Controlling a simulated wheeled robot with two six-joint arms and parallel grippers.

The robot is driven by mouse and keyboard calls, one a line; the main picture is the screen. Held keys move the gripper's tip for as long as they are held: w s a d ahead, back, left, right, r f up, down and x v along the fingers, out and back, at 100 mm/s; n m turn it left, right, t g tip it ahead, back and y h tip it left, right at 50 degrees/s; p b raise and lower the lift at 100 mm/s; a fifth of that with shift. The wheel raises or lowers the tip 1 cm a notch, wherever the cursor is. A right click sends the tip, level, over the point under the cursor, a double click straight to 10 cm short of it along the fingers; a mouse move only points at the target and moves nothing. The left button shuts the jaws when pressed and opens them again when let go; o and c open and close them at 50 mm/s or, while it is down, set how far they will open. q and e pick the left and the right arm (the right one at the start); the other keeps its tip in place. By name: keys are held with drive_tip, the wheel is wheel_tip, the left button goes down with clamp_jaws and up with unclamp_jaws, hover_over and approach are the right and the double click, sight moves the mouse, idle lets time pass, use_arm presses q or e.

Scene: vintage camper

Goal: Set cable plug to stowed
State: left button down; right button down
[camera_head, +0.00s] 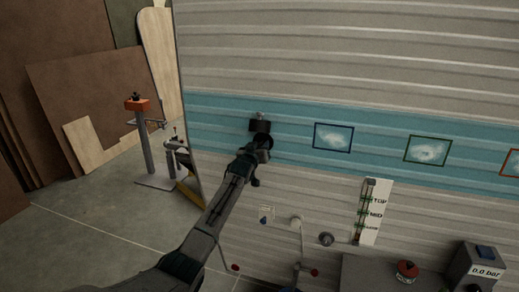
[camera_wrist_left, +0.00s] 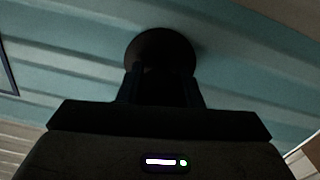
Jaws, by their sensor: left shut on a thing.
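My left gripper (camera_head: 261,128) is in front of the teal band of the camper wall, near its left end. In the left wrist view its two dark fingers (camera_wrist_left: 166,85) are shut on a dark round thing (camera_wrist_left: 160,48), seen against the teal wall. I cannot tell whether this is the cable plug, or whether it touches the wall. Lower on the wall are a small pale fitting (camera_head: 266,213) and a round whitish fitting (camera_head: 296,222) with a thin line hanging below it. My right gripper is not in view.
A level gauge (camera_head: 374,210) marked TOP and MID is on the wall to the right. A grey box (camera_head: 478,272) reading 0.0 bar and a red knob (camera_head: 407,270) are lower right. An orange-topped stand (camera_head: 140,104) and boards are at the left; the floor between is open.

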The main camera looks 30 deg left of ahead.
use_arm(q)
drive_tip(key=c, duration=1.4)
unclamp_jaws()
drive_tip(key=o, duration=0.4)
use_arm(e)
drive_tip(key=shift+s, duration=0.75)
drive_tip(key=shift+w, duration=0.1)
use_arm(q)
drive_tip(key=shift+s+d+f+b, duration=0.1)
drive_tip(key=shift+s+b, duration=0.2)
drive_tip(key=shift+s, duration=0.25)
drive_tip(key=shift+b+v, duration=1.7)
drive_tip(key=shift+v, duration=3.15)
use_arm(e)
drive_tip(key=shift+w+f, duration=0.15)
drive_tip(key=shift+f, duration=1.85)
